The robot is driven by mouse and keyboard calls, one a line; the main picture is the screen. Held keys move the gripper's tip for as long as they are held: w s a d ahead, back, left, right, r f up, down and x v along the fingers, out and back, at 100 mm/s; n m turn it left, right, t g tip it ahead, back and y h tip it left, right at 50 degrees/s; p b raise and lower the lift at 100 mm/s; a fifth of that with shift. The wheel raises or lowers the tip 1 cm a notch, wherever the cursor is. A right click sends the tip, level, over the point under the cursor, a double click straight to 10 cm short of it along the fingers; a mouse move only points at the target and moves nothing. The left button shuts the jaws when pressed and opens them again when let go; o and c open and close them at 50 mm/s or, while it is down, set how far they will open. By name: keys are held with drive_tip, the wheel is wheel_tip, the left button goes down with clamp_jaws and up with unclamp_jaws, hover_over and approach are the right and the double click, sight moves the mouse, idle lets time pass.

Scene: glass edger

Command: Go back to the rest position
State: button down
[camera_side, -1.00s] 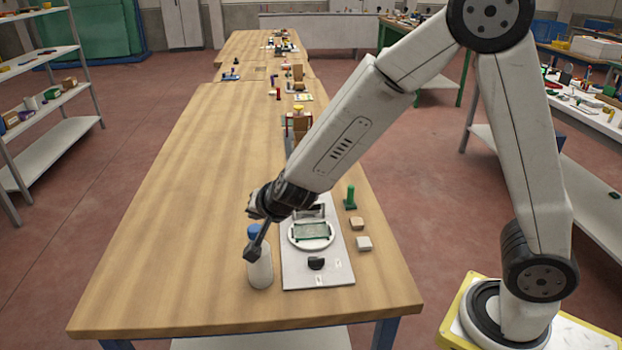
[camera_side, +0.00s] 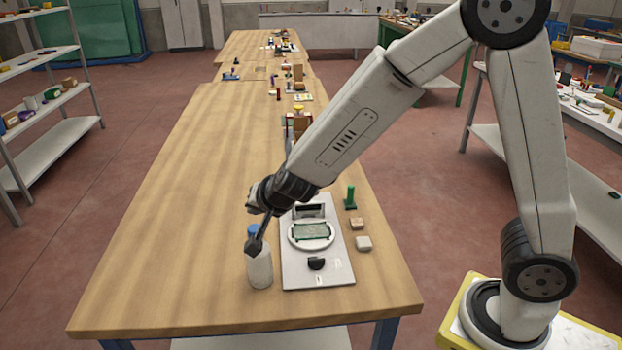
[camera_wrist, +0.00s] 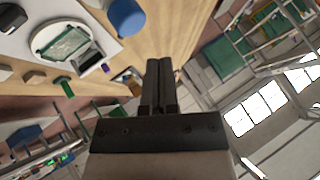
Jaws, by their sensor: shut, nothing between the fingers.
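My gripper (camera_side: 256,243) is shut and empty. In the side view its fingertips overlap the upper part of a white bottle with a blue cap (camera_side: 259,268); I cannot tell if they touch it. In the wrist view the closed fingers (camera_wrist: 160,82) point out over the table and room, and the blue cap (camera_wrist: 127,17) shows at the upper left, apart from the fingers. A glass plate with green edges (camera_side: 311,231) lies on a round white disc on a grey board (camera_side: 318,276) to the right of the bottle.
A green knob-shaped piece (camera_side: 350,198), a brown block (camera_side: 357,224) and a pale block (camera_side: 364,243) stand right of the board. A black piece (camera_side: 316,263) sits on the board's front. More small items line the far table (camera_side: 180,190).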

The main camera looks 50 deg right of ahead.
drive_tip(key=s+d+f+n+g, duration=0.1)
drive_tip(key=s+d+n+g, duration=0.1)
drive_tip(key=s, duration=0.4)
drive_tip(key=s+d+f+n+g, duration=0.1)
drive_tip(key=s+d+n+g, duration=0.1)
drive_tip(key=s+n, duration=0.3)
drive_tip(key=s+d+f+n+g+y, duration=0.1)
drive_tip(key=s+d+n+g, duration=0.1)
drive_tip(key=s, duration=0.5)
drive_tip(key=shift+d+f+n+g, duration=0.2)
drive_tip(key=shift+d+n+g, duration=0.1)
drive_tip(key=shift+d+n, duration=0.45)
